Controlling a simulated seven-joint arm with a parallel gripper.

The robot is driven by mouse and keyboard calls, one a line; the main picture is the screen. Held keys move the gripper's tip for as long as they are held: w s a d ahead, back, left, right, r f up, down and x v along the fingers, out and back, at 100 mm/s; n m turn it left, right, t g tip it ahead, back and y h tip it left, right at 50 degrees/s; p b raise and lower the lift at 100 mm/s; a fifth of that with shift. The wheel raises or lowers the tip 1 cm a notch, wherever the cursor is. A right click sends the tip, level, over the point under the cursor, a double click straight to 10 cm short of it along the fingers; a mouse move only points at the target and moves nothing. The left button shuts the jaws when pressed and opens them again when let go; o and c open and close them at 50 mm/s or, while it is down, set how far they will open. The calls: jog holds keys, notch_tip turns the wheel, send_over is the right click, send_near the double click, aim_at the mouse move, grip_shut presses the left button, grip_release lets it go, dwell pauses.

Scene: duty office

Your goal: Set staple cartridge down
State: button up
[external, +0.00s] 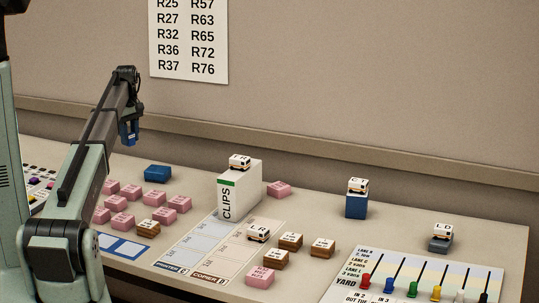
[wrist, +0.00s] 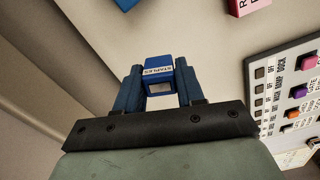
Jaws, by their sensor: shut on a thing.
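The staple cartridge (wrist: 158,78) is a small blue block with a white label reading STAPLES, seen in the wrist view. My gripper (wrist: 158,86) is shut on it, one blue finger at each side. In the external view my gripper (external: 129,136) is raised above the back left of the table, apart from the tabletop. The cartridge cannot be clearly told from the blue fingers there. A blue block (external: 157,172) lies on the table below and to the right of my gripper.
Several pink blocks (external: 152,201) stand left of a printed sheet (external: 205,243) marked COPIER. A tall CLIPS box (external: 240,188) carries a toy van (external: 240,161). Another van (external: 358,185) sits on a blue block (external: 355,207). A lever panel (external: 415,278) is at front right.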

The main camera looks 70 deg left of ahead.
aim_at(133, 174)
jog(key=n, duration=0.3)
jog(key=shift+f, duration=5.05)
jog(key=shift+f, duration=0.1)
jog(key=o, duration=1)
notch_tip(133, 174, up, 12)
jog(key=shift+r, duration=0.15)
